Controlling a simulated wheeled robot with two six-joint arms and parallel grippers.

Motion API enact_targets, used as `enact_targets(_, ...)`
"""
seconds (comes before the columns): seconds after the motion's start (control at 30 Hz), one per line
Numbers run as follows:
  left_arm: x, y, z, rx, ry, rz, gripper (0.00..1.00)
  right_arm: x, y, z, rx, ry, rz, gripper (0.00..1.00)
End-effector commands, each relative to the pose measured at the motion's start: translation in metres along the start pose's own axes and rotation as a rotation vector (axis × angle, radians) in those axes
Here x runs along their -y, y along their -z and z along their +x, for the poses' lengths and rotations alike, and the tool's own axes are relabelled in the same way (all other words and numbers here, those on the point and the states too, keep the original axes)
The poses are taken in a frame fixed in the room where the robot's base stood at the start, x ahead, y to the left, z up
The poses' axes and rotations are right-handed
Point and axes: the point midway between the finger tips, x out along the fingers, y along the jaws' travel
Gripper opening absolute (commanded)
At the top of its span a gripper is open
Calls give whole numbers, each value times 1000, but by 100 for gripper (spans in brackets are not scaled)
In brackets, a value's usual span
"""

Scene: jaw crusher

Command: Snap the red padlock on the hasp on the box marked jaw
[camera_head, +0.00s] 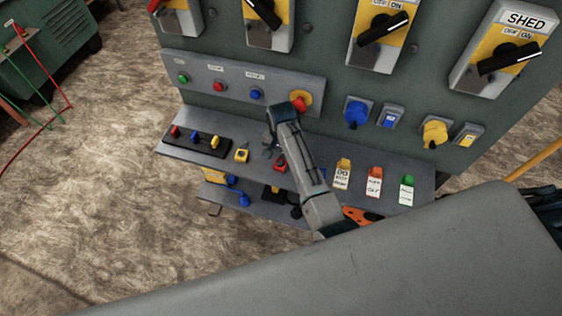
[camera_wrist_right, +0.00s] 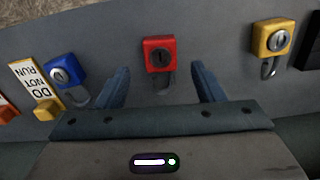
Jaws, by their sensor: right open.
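The red padlock (camera_head: 280,163) lies on the grey shelf, partly hidden by my right arm in the head view. In the right wrist view the red padlock (camera_wrist_right: 158,50) lies beyond and between my fingers, its shackle towards me. My right gripper (camera_head: 271,148) is over the shelf beside it. In the wrist view my right gripper (camera_wrist_right: 162,86) is open with nothing held between its blue fingers. No box marked jaw can be read; several switch boxes at the top have their upper parts cut off. My left gripper is not in view.
A yellow padlock (camera_head: 241,155) and a blue padlock (camera_wrist_right: 68,69) flank the red one. Yellow, orange (camera_head: 374,182) and green (camera_head: 406,190) tags stand along the shelf (camera_head: 425,187). The panel rises behind, with a box marked SHED (camera_head: 497,50) and a protruding red knob (camera_head: 299,103).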

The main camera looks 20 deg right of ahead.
Motion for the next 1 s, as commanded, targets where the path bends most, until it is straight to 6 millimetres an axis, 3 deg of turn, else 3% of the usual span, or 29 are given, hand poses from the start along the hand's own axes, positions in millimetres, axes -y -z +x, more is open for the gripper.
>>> enact_targets(0.07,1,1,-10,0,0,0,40,1,-2,8,2,-2,-1,62)
enact_targets(0.23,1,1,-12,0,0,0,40,1,-2,28,0,-1,-1,62)
enact_targets(0.5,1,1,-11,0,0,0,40,1,-1,32,-1,1,0,62)
enact_targets(0.77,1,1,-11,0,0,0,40,1,-1,32,-1,0,0,13)
enact_targets(1.0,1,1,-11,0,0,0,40,1,-1,31,-1,1,0,12)
